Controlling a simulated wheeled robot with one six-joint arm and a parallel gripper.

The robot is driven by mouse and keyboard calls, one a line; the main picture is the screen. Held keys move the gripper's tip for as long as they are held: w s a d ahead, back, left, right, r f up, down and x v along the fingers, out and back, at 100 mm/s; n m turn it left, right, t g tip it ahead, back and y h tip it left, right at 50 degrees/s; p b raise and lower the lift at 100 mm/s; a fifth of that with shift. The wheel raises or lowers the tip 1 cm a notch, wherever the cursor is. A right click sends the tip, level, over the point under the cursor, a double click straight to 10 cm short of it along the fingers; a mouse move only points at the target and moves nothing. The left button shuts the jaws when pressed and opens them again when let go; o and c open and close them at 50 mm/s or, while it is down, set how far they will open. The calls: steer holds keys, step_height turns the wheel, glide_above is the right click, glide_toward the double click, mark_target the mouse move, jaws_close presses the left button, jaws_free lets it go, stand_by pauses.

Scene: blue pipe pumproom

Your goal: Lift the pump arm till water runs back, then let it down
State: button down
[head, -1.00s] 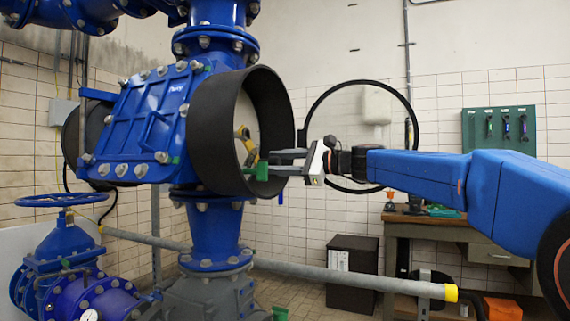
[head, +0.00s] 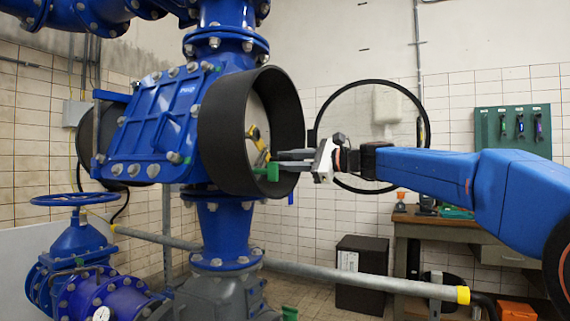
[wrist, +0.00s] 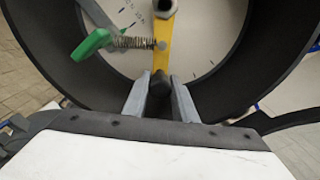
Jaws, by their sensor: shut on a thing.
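The yellow pump arm (head: 256,138) is inside a black ring (head: 214,135) on the front of the blue valve body. In the wrist view the yellow arm (wrist: 161,52) runs down from a pivot at the top. A dark knob (wrist: 158,83) at its lower end sits between the two grey fingers of my gripper (wrist: 160,92). My gripper (head: 278,159) reaches into the ring from the right, shut on the knob. A green handle (wrist: 92,44) with a spring lies beside the arm. I see no running water.
A pale dial (wrist: 216,45) lies behind the arm, and the ring's wall curves close around my fingers. A thin black hoop (head: 424,130) stands behind my arm. A grey pipe (head: 370,281) crosses below. A workbench (head: 450,222) is at the right.

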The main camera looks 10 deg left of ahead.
steer(key=shift+w+d+r, duration=0.1)
steer(key=shift+w+r, duration=0.15)
steer(key=shift+r, duration=0.35)
steer(key=shift+w+d+r, duration=0.15)
steer(key=shift+w+r, duration=0.1)
steer(key=shift+r, duration=0.4)
steer(key=shift+w+d+r, duration=0.1)
steer(key=shift+w+r, duration=0.15)
steer(key=shift+r, duration=0.35)
steer(key=shift+w+d+r, duration=0.1)
steer(key=shift+w+r, duration=0.05)
steer(key=shift+r, duration=0.4)
steer(key=shift+w+d+r, duration=0.1)
steer(key=shift+w+r, duration=0.05)
steer(key=shift+r, duration=1.1)
steer(key=shift+f, duration=0.15)
stand_by(1.5)
